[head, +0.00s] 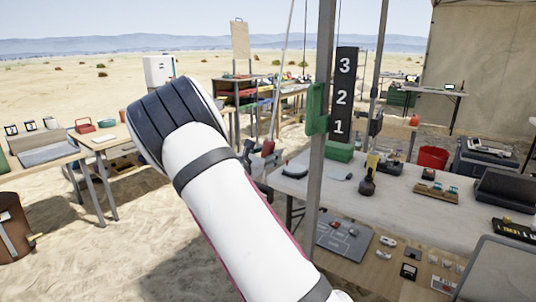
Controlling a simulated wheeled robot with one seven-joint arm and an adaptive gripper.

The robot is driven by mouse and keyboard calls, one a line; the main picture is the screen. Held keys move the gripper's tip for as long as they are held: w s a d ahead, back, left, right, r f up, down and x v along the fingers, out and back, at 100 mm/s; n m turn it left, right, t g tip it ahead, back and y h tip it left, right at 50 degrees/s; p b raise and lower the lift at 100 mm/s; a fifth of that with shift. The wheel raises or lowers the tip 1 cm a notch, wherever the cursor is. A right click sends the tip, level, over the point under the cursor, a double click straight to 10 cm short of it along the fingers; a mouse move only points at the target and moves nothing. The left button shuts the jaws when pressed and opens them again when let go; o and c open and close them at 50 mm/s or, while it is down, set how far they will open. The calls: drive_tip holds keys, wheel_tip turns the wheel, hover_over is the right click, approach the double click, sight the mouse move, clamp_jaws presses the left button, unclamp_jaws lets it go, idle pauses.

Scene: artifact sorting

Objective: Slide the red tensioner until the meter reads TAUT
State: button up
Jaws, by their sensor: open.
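My white arm crosses the middle of the head view and hides much of what lies behind it. Dark grey parts that look like my gripper (256,160) show just right of the arm, partly hidden by it. It is open. A small red piece (268,147) shows beside these parts, near the foot of a pale slanting line (284,70). It may be the red tensioner, but it is too small to be sure. I cannot tell whether the gripper touches it. No meter reading TAUT or any other word can be made out.
A grey upright post (320,150) with a green block (317,108) stands right of my arm. Behind it hangs a black board (343,92) marked 3, 2, 1. A cluttered table (400,205) fills the right. Another table (105,143) stands left. Open sand lies at lower left.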

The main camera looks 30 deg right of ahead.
sight(266, 146)
drive_tip(key=shift+c, duration=0.5)
clamp_jaws()
drive_tip(key=shift+s+d+r+p, duration=0.1)
drive_tip(key=shift+s+r+p, duration=0.05)
drive_tip(key=shift+r+p, duration=0.5)
drive_tip(key=shift+s+r+p, duration=0.15)
drive_tip(key=shift+r+p, duration=0.3)
drive_tip(key=shift+r, duration=0.4)
drive_tip(key=shift+f, duration=0.1)
drive_tip(key=shift+o, duration=0.5)
unclamp_jaws()
drive_tip(key=v, duration=1.2)
drive_tip(key=shift+w, duration=0.1)
